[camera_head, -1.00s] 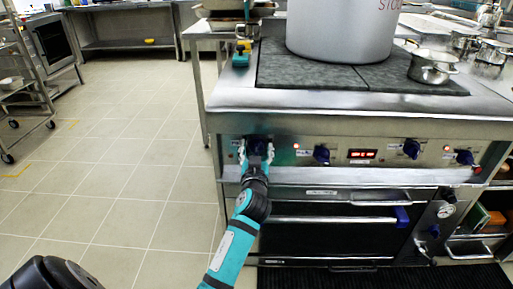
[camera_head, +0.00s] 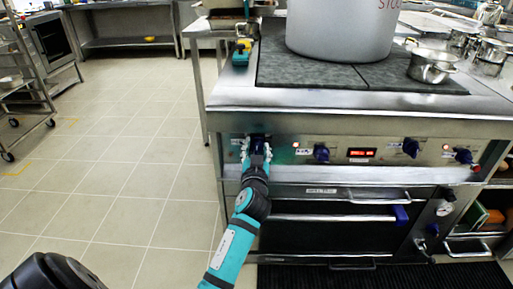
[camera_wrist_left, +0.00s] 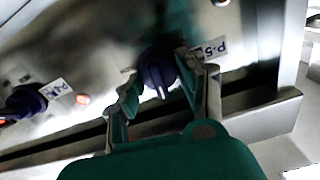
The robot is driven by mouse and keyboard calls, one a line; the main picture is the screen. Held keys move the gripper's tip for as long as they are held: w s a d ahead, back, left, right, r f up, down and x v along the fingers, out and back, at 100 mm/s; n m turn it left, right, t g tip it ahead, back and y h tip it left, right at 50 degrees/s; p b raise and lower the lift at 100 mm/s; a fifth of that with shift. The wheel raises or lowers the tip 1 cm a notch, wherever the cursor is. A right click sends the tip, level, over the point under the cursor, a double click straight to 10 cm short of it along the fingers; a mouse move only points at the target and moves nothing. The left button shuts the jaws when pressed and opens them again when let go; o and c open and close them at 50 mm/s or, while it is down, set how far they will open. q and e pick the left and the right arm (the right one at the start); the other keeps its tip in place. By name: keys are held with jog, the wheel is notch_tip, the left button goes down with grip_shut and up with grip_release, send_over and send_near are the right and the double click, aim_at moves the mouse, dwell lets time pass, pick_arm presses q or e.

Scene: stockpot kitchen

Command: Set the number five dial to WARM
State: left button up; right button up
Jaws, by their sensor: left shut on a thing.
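The number five dial is a dark blue knob on the stove's front panel, at the panel's left end in the head view, largely hidden by my left gripper (camera_head: 257,149). In the left wrist view the dial (camera_wrist_left: 157,70) stands between the gripper's fingers (camera_wrist_left: 162,84), beside a white label (camera_wrist_left: 209,49) reading "P-5". The left gripper is shut on this dial, one finger on each side. The dial's scale markings, including WARM, cannot be made out. My right gripper is not in view.
Further blue dials sit to the right on the panel (camera_head: 321,153), with a red display (camera_head: 361,153) between two of them. An oven handle (camera_head: 345,197) runs below. A large stockpot (camera_head: 340,30) stands on the stove top. The tiled floor left of the stove is clear.

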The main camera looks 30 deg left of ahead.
pick_arm(q)
jog(key=m+p, duration=0.2)
jog(key=m, duration=0.3)
jog(key=shift+d, duration=0.1)
jog(key=m+p, duration=0.1)
jog(key=m, duration=0.1)
jog(key=shift+m, duration=0.3)
jog(key=shift+w+m, duration=0.1)
jog(key=shift+m, duration=0.9)
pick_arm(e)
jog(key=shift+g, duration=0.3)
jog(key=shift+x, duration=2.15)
pick_arm(q)
jog(key=o, duration=1.1)
jog(key=shift+f, duration=0.1)
jog(key=shift+d, duration=0.1)
